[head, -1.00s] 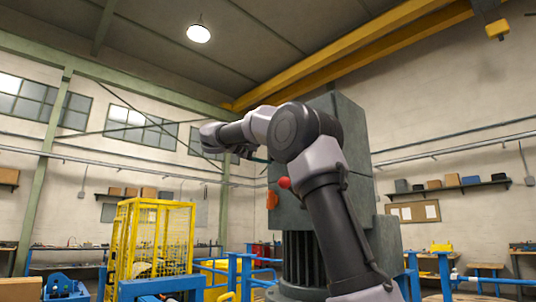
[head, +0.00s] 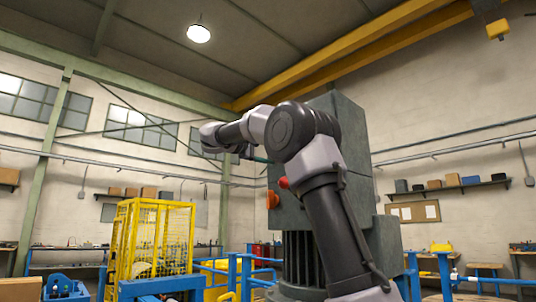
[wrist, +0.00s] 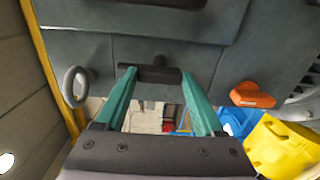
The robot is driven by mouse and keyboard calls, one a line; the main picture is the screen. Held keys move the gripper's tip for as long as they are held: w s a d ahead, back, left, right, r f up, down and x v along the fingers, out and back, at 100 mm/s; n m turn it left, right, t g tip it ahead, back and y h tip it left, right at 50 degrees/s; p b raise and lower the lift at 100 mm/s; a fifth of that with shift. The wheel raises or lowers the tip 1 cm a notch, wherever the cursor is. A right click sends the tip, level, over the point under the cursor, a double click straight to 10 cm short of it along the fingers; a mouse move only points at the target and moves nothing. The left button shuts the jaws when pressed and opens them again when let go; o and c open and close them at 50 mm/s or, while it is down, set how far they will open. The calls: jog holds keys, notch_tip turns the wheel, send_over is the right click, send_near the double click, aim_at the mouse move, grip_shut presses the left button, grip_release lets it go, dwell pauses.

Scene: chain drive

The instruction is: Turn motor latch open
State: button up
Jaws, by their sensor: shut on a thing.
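The motor latch appears to be a dark T-shaped handle (wrist: 150,73) on the grey housing face. In the wrist view it lies crosswise between the tips of my gripper's green fingers. My gripper (wrist: 153,76) is shut on this handle, with a finger at each end of the bar. In the head view my arm reaches across the grey motor housing (head: 340,125). The gripper (head: 258,159) is mostly hidden there behind my arm, and the latch cannot be made out.
An orange knob (wrist: 252,95) sits to the right of the handle in the wrist view, and a grey ring (wrist: 75,87) to the left. A yellow cage (head: 150,240) and blue railings (head: 245,275) stand in the head view. A yellow container (wrist: 280,148) is at lower right.

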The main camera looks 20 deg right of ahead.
jog(key=o, duration=1.4)
jog(key=v, duration=1.1)
jog(key=shift+f, duration=0.1)
